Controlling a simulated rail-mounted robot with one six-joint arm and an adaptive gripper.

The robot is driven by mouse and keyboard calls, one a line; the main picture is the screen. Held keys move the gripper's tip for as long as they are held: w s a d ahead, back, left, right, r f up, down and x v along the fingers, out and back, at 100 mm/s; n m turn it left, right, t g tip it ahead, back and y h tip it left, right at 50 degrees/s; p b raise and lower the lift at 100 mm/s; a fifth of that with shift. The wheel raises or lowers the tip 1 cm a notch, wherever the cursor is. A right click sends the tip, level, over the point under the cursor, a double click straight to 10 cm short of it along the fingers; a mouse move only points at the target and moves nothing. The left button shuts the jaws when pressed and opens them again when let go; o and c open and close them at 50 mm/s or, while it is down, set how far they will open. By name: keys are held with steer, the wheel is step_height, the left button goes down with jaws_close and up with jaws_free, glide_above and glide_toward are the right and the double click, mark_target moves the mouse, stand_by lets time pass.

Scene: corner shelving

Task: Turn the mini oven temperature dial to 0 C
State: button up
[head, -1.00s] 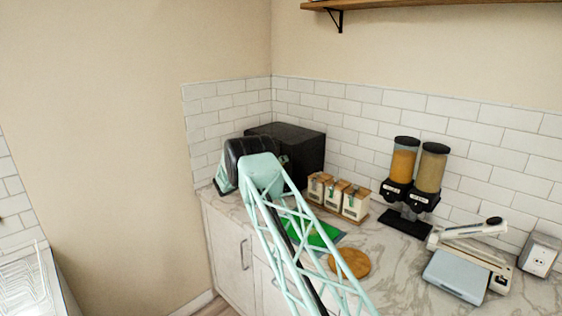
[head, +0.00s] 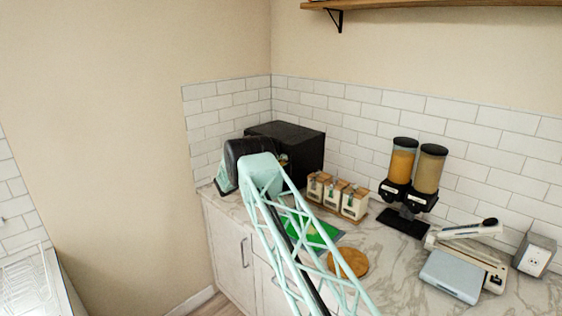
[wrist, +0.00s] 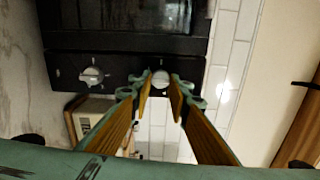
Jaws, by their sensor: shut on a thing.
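The black mini oven (head: 300,147) stands in the counter corner in the head view, partly behind my arm. In the wrist view its dark front (wrist: 120,66) fills the top, with two light dials. One dial (wrist: 93,77) is at the left, free of my gripper. The other dial (wrist: 159,77) is between the tips of my gripper (wrist: 161,88), which is shut on it, one finger on each side. I cannot read the marks, so I cannot tell which dial is for temperature. In the head view my gripper is hidden behind my arm.
Several labelled canisters (head: 336,195) stand right of the oven. A green board (head: 318,232) and a round wooden board (head: 349,262) lie on the marble counter (head: 385,262). Cereal dispensers (head: 413,180) stand farther right. White tiled walls (head: 350,117) meet behind the oven.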

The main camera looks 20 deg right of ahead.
steer(key=shift+n, duration=0.6)
steer(key=o, duration=0.9)
steer(key=shift+c, duration=0.2)
steer(key=shift+a, duration=0.15)
steer(key=v, duration=1.1)
steer(key=shift+s+a, duration=0.2)
steer(key=shift+a, duration=0.1)
steer(key=shift+r, duration=0.1)
